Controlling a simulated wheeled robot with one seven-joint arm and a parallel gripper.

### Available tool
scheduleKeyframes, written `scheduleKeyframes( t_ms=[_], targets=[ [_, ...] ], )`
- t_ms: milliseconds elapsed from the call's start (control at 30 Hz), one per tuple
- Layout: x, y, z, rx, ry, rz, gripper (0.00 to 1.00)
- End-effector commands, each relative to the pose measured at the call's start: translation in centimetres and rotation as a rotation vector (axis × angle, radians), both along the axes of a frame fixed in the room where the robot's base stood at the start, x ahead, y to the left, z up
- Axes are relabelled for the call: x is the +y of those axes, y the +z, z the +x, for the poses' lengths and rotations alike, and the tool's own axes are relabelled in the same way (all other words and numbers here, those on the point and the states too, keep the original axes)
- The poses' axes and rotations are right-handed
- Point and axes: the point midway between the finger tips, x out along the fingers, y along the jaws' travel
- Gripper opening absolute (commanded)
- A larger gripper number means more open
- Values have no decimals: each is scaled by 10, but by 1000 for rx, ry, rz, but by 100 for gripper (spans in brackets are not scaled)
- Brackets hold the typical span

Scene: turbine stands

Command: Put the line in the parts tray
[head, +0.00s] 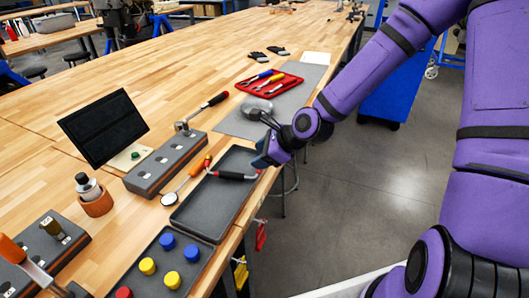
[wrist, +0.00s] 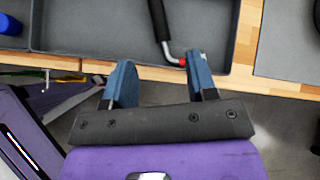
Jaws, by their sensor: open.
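The line (head: 232,176) is a bent metal tube with a black sleeve and red ends. It lies across the grey parts tray (head: 192,222) near the tray's far end. In the wrist view the line (wrist: 159,22) shows its bent metal end and red cap beside the tray's near wall (wrist: 95,57). My gripper (head: 264,158) is at the tray's right edge, over the table edge. In the wrist view my gripper (wrist: 160,62) is open and empty, with the line's red-capped end close to its right finger. The line's far end is out of the wrist view.
An inspection mirror (head: 169,198) lies left of the tray. A grey block with a ratchet (head: 165,165) stands beyond it. A bin of coloured caps (head: 160,265) is in front. A red tool tray (head: 270,84) on a grey mat lies farther back.

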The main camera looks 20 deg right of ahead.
Motion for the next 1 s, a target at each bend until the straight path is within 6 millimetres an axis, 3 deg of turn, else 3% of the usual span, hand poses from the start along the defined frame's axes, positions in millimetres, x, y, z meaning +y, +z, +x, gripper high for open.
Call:
scheduleKeyframes(
  t_ms=[567, 767, 1000],
  targets=[
    [-11, 9, -8, -13, 32, -48, 52],
    [-28, 10, -19, -72, 180, -259, 52],
    [-56, 27, -32, -139, 395, -537, 52]
  ],
)
